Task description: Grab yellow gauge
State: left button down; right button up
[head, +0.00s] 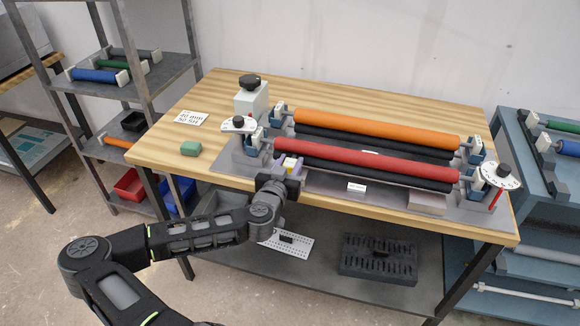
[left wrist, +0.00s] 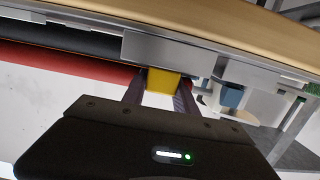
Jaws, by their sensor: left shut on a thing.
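The yellow gauge (head: 290,163) is a small yellow block with a pale part, at the front left of the plate processor (head: 322,182) under the red roller. My left gripper (head: 288,168) reaches in from the front and is shut on it. In the left wrist view the yellow gauge (left wrist: 163,82) sits between the two dark fingers (left wrist: 160,95), close to the machine's grey metal edge. The fingers hide part of the gauge's sides. My right gripper is in neither view.
The red roller (head: 360,160) and orange roller (head: 370,127) lie just behind and above the gripper. A dial (head: 238,124) stands to the left, another dial (head: 500,175) at the right. A green block (head: 191,148) and a label card (head: 190,119) lie on the wooden table (head: 165,155), with free room around them.

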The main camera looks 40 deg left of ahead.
aim_at(290, 163)
pick_arm(q)
jog(key=shift+r, duration=0.15)
notch_tip(290, 163, up, 10)
jog(key=shift+f+p, duration=0.15)
jog(key=shift+p, duration=0.45)
dwell(0.7)
